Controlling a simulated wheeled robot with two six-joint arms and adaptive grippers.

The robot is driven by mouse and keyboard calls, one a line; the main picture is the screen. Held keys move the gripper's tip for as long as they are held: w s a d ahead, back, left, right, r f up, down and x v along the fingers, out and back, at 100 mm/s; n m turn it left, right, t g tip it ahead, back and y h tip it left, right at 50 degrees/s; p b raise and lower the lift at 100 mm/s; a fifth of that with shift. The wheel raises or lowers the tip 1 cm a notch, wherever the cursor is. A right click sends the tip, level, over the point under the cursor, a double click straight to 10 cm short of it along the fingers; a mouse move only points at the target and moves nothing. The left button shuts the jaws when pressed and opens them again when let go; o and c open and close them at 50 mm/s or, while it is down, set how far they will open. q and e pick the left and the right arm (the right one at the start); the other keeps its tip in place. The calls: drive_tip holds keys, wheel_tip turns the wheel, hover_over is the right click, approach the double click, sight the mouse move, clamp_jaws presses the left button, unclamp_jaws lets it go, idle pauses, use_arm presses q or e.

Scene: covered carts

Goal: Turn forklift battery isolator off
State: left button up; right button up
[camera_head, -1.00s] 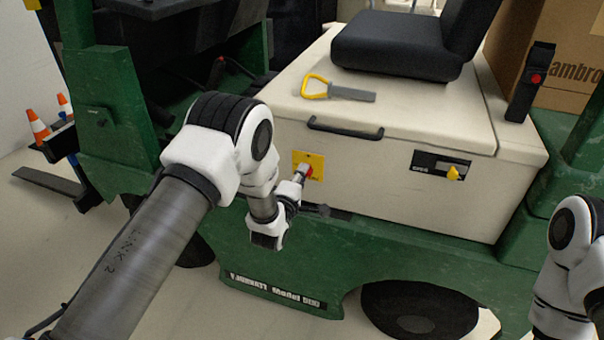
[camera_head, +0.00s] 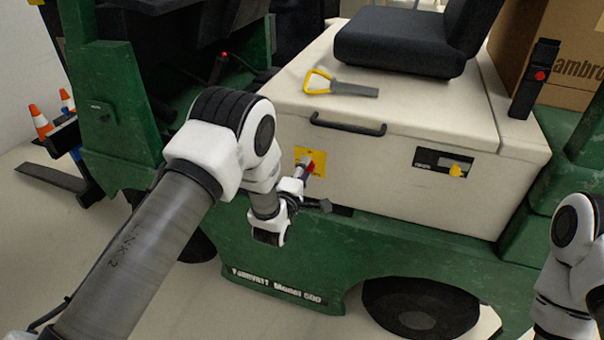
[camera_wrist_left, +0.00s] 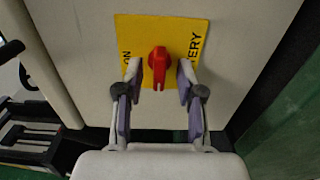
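The red isolator knob (camera_wrist_left: 158,67) sits on a yellow plate (camera_wrist_left: 182,32) marked "BATTERY" on the forklift's cream side panel. Its handle points roughly down in the left wrist view. In the head view the yellow plate (camera_head: 303,153) shows beside my left gripper (camera_head: 305,171), which partly covers the knob. In the left wrist view my left gripper (camera_wrist_left: 159,78) is open, with one finger on each side of the knob and a gap on both sides. My right gripper is out of view; only part of that arm shows at the right edge.
A cream battery cover (camera_head: 440,112) with a black handle (camera_head: 346,126) and a yellow-handled tool (camera_head: 340,87) lies above. A panel with a yellow key-like knob (camera_head: 457,170) is to the right. The green forklift body (camera_head: 400,240) is close below my left wrist.

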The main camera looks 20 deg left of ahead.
use_arm(q)
drive_tip(key=s, duration=1.2)
drive_tip(key=shift+a, duration=0.2)
